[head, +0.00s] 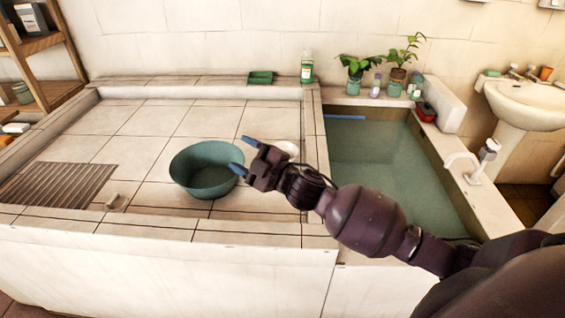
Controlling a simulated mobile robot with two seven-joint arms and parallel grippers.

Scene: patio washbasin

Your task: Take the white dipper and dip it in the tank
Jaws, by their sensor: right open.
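A white object (289,147), which looks like the dipper, lies on the tiled ledge just behind my right gripper. The gripper and wrist hide much of it, and its handle cannot be made out. My right gripper (243,155) is open, with its blue fingertips pointing left over the right rim of a green basin. Nothing shows between its fingers. I cannot tell whether it touches the basin. The tank (312,122) is on the right, filled with greenish water, and my right arm reaches across its front part. My left gripper is not in view.
The green basin (190,182) stands on the tiles left of my gripper. A drain grate (60,185) lies further left. Tiles behind the basin are clear.

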